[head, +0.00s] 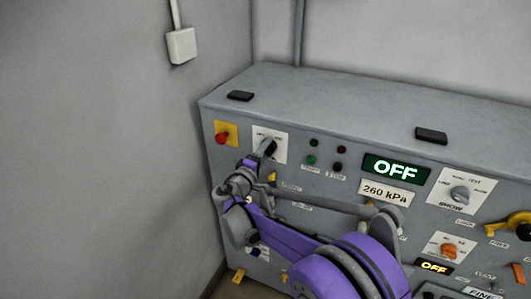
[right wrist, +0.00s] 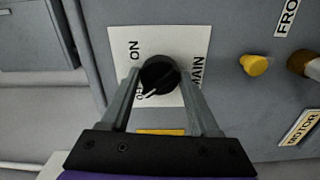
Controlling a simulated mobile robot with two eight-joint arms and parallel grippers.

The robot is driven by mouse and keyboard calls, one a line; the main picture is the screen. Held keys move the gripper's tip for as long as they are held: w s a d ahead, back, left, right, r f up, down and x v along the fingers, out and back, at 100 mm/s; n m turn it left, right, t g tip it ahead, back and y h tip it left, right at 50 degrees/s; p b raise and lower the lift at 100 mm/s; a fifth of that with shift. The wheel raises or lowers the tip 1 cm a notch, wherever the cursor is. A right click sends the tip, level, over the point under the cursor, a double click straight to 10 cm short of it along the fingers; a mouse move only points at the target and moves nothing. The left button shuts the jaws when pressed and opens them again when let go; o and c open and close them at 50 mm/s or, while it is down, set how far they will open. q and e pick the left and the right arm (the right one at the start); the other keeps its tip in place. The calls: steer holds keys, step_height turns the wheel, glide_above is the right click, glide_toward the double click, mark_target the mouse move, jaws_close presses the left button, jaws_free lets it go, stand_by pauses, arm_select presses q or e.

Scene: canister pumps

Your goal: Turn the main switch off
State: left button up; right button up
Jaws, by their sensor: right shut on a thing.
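The main switch is a black rotary knob (right wrist: 160,73) on a white plate marked ON and MAIN in the right wrist view. A light pointer line on it slants toward the lower left, near a partly hidden label at the plate's lower left. In the head view the switch plate (head: 280,140) is at the panel's upper left. My right gripper (head: 263,153) reaches it from below. In the right wrist view the two fingers of my right gripper (right wrist: 160,88) are shut on the knob, one on each side. My left gripper is not in view.
A red button (head: 222,138) on a yellow plate is left of the switch. Indicator lamps (head: 312,159), a lit OFF display (head: 395,170) and a 260 kPa label (head: 387,193) are to the right. A yellow knob (right wrist: 255,65) is near the gripper. A grey wall stands close at left.

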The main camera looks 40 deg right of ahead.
steer(key=shift+n, duration=0.7)
steer(key=o, duration=1.4)
steer(key=b+v, duration=0.1)
steer(key=v, duration=1)
steer(key=shift+d, duration=0.1)
